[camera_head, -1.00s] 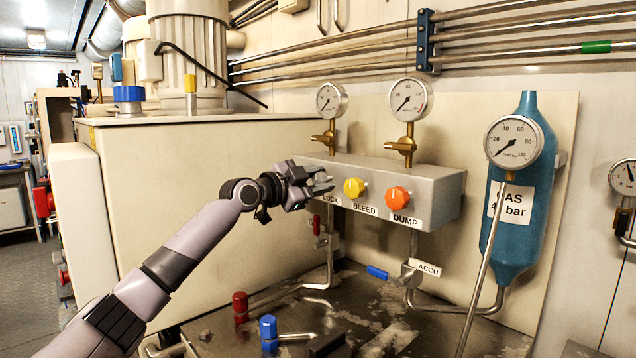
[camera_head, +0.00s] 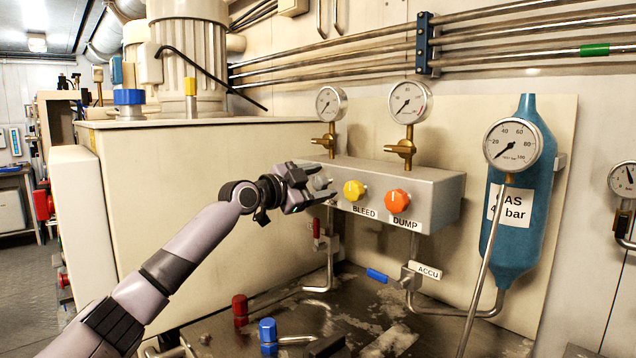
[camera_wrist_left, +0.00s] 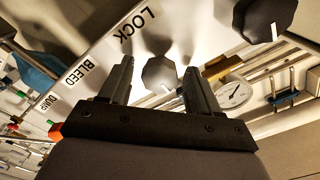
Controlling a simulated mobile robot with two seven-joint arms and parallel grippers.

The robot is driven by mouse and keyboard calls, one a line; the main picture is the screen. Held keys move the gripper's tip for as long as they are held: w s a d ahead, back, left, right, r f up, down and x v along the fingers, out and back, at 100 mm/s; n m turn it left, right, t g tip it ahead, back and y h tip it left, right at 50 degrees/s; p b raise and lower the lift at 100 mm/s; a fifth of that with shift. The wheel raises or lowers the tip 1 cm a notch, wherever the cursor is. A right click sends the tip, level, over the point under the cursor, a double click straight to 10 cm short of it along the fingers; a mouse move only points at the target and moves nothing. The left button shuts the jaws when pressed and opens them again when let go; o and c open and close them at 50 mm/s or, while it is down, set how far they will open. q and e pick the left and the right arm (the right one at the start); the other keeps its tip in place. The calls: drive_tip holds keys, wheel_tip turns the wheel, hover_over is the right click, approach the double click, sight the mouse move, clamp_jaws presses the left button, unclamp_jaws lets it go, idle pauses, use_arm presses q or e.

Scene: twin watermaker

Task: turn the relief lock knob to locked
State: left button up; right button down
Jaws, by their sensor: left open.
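The relief lock knob (camera_wrist_left: 158,76) is dark and faceted with a white mark, beside the LOCK label (camera_wrist_left: 138,24) in the left wrist view. In the head view the knob (camera_head: 320,182) is grey and partly hidden by my left gripper (camera_head: 323,187), at the left end of the grey valve block (camera_head: 435,200). My left gripper (camera_wrist_left: 157,70) is open, its fingers on either side of the knob in the wrist view. Whether they touch it I cannot tell. My right gripper is not in view.
The yellow BLEED knob (camera_head: 354,190) and orange DUMP knob (camera_head: 396,201) sit to the right on the block. Two gauges (camera_head: 331,102) stand above it. A second dark knob (camera_wrist_left: 264,17) shows in the wrist view. A beige cabinet (camera_head: 200,210) stands behind my left arm.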

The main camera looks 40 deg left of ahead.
sight(316, 184)
use_arm(q)
drive_tip(key=s+b, duration=0.1)
drive_tip(key=s, duration=0.2)
drive_tip(key=s+b, duration=0.1)
drive_tip(key=s, duration=0.1)
drive_tip(key=shift+s+a+f+b, duration=0.15)
drive_tip(key=shift+s+a+b, duration=0.15)
drive_tip(key=shift+s+b, duration=0.05)
drive_tip(key=shift+s+r+b, duration=0.25)
drive_tip(key=shift+s+b, duration=0.05)
drive_tip(key=shift+s, duration=0.35)
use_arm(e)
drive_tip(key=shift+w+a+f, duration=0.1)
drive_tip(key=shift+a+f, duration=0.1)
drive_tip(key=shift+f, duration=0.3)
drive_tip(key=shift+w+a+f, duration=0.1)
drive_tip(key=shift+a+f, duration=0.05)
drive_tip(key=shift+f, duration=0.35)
